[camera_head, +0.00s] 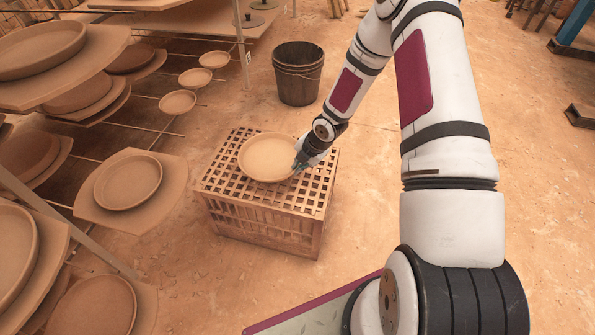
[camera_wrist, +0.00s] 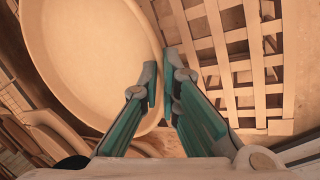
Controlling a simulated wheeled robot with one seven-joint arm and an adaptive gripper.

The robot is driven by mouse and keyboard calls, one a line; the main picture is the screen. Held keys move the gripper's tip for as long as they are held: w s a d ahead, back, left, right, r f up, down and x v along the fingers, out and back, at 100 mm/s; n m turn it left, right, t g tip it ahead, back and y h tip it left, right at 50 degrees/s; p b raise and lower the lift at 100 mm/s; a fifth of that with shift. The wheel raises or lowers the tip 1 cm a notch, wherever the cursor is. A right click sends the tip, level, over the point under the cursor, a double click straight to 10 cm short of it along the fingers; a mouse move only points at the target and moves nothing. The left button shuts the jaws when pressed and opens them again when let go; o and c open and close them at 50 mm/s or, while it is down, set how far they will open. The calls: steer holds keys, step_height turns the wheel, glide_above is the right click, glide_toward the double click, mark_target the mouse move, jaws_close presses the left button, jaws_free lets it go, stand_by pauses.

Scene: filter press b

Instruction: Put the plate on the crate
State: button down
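The plate (camera_head: 268,157) is a round, shallow, tan clay dish with a raised rim. In the head view it lies over the top of the crate, towards its back. The crate (camera_head: 262,226) is a brown lattice box on the floor. My gripper (camera_head: 299,167) is at the plate's right edge. In the wrist view my gripper (camera_wrist: 163,86) has its teal fingers close together, one on each side of the plate's rim (camera_wrist: 152,30), pinching it. The crate's slats (camera_wrist: 235,52) show to the right. I cannot tell whether the plate's underside touches the crate.
A rack at the left holds boards with several similar plates (camera_head: 128,182) and small bowls (camera_head: 178,102). A dark bucket (camera_head: 298,74) stands behind the crate. A dark block (camera_head: 578,116) lies at the far right. The floor right of the crate is clear.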

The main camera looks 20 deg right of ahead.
mark_target(298, 177)
steer(key=shift+w+d, duration=0.1)
steer(key=shift+w, duration=0.5)
steer(key=shift+f+b, duration=1.15)
steer(key=shift+f, duration=0.6)
steer(key=shift+f, duration=0.15)
steer(key=c, duration=2.1)
jaws_free()
steer(key=shift+s, duration=0.1)
